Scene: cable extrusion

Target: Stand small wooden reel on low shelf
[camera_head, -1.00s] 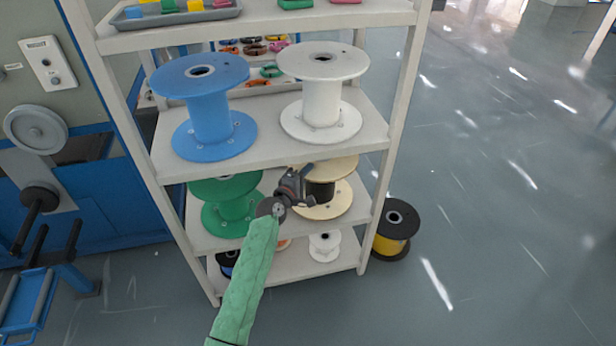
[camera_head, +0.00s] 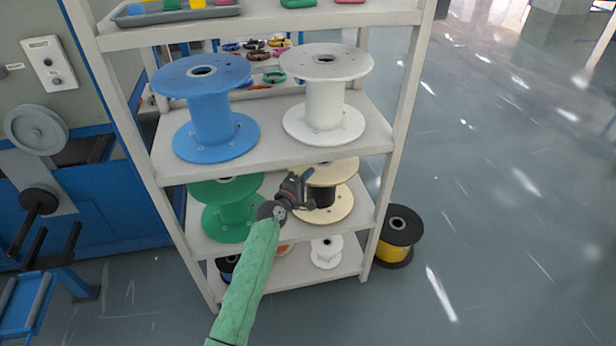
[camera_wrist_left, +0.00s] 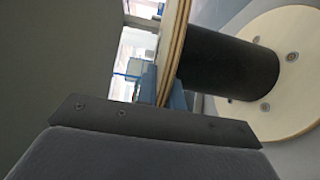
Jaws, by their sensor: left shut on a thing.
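The small wooden reel (camera_head: 340,208), with pale wooden flanges and a black core, is upright at the level of the low shelf (camera_head: 268,239), right of a green reel. Whether its lower flange touches the board I cannot tell. My left gripper (camera_head: 308,186) reaches in from the front and is shut on the rim of the upper flange. In the left wrist view, the flange edge (camera_wrist_left: 172,50) passes between the fingers (camera_wrist_left: 163,90), with the black core (camera_wrist_left: 228,75) and the other flange (camera_wrist_left: 292,70) beyond. My right gripper is not in view.
The green reel (camera_head: 232,212) is close on the left. A blue reel (camera_head: 210,118) and a white reel (camera_head: 325,105) stand on the shelf above. A small white reel (camera_head: 326,252) is on the bottom board. A black-and-yellow reel (camera_head: 398,232) stands on the floor at right.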

